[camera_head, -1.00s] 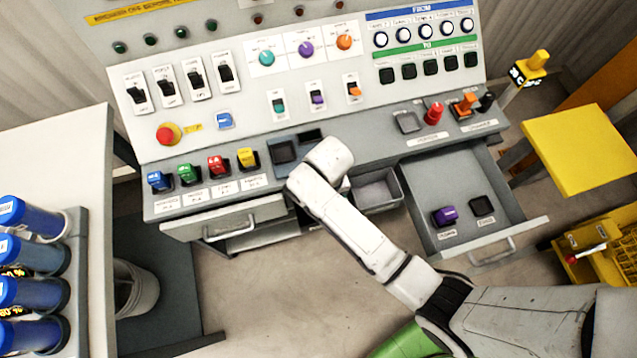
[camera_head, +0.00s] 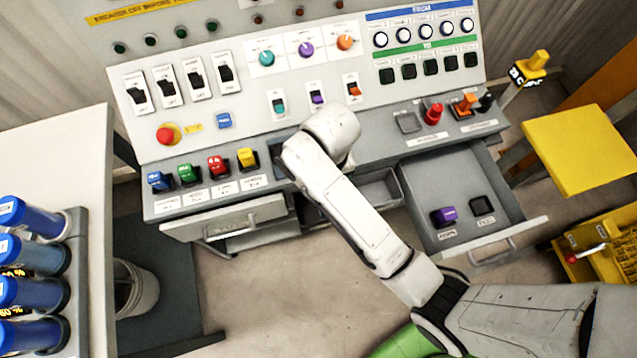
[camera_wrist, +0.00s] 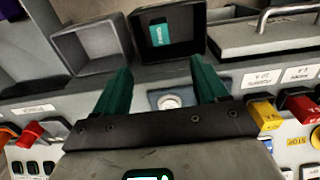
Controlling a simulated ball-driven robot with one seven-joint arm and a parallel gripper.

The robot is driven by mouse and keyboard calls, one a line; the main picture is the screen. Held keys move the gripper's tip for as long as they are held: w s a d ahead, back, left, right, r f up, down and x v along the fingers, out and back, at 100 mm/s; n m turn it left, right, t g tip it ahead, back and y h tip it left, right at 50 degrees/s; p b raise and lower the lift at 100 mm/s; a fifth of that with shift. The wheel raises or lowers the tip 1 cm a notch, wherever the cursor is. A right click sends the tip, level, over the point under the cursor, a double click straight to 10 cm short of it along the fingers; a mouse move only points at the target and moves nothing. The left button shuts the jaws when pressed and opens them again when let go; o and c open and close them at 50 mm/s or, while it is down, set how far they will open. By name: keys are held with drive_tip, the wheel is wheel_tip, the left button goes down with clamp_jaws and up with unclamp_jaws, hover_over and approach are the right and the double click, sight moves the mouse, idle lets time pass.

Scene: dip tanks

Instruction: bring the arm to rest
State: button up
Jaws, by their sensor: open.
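My arm (camera_head: 362,228) reaches from the lower right across to the front of the control panel in the head view. My gripper is hidden behind the wrist (camera_head: 330,130) there. In the wrist view my gripper (camera_wrist: 161,78) is open, with two dark teal fingers apart and nothing between them. A grey plate with a round pale button (camera_wrist: 169,101) shows beyond the gap between the fingers. A teal block (camera_wrist: 160,33) lies in a dark open bin past the fingertips.
The control panel (camera_head: 245,110) holds switches, knobs and buttons close to my wrist. A white table (camera_head: 55,150) with blue cylinders stands at left. Open floor (camera_head: 270,300) lies between.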

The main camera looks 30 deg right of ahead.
idle(0.5)
drive_tip(key=s+d+n, duration=0.1)
drive_tip(key=s+d, duration=0.3)
drive_tip(key=s, duration=0.4)
drive_tip(key=s+d+r+n+t, duration=0.1)
drive_tip(key=s+d+n, duration=0.1)
drive_tip(key=s, duration=0.6)
drive_tip(key=shift+s+d, duration=0.2)
drive_tip(key=shift+d, duration=0.7)
drive_tip(key=shift+r, duration=0.1)
